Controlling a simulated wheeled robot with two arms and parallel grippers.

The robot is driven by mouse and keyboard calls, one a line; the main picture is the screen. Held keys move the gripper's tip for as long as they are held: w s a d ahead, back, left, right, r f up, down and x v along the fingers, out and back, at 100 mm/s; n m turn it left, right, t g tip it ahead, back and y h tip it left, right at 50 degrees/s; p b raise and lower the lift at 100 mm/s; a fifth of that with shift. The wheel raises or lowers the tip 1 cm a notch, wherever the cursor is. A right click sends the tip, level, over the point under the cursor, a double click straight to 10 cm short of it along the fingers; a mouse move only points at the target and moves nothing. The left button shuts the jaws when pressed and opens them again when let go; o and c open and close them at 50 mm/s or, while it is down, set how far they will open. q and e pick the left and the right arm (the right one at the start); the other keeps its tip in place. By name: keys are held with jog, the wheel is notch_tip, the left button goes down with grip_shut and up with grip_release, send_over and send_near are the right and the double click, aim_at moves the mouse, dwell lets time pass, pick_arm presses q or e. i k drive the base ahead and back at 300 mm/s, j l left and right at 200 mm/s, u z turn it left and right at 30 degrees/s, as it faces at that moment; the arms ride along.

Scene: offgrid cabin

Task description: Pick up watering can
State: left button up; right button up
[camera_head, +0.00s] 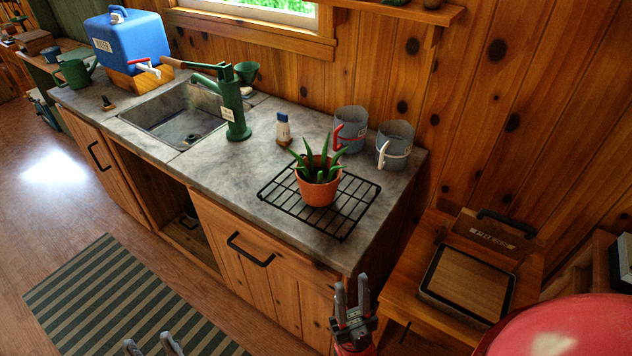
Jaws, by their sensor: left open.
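A small green watering can (75,74) stands at the far left end of the counter, beside the blue water container. Its spout points right, toward the container. My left gripper (152,344) is at the bottom edge, above the striped rug, open and empty; only its finger ends show. It is far from the can. My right gripper (351,294) points up in front of the counter's right front corner. Its two fingers are apart with nothing between them.
The stone counter (270,205) holds a sink (175,117), a green hand pump (234,108), a potted plant (320,190) on a black rack and two grey mugs (395,146). A blue water container (128,42) stands on a wooden stand. The floor at left is clear.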

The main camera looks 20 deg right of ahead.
aim_at(75, 72)
jog(key=i+j+u, duration=0.65)
jog(key=i, duration=0.3)
jog(key=i+j+u, duration=0.3)
jog(key=i, duration=0.2)
jog(key=i+u, duration=0.35)
jog(key=i, duration=0.15)
jog(key=i+z, duration=0.15)
jog(key=i, duration=0.35)
jog(key=i+j+z, duration=0.1)
jog(key=i, duration=0.4)
jog(key=i+j+z, duration=0.15)
jog(key=i, duration=0.35)
jog(key=i+j+z, duration=0.15)
jog(key=i, duration=0.35)
jog(key=i+j+z, duration=0.4)
jog(key=i, duration=0.15)
jog(key=i+j+z, duration=0.35)
jog(key=i+j, duration=0.1)
jog(key=i, duration=0.45)
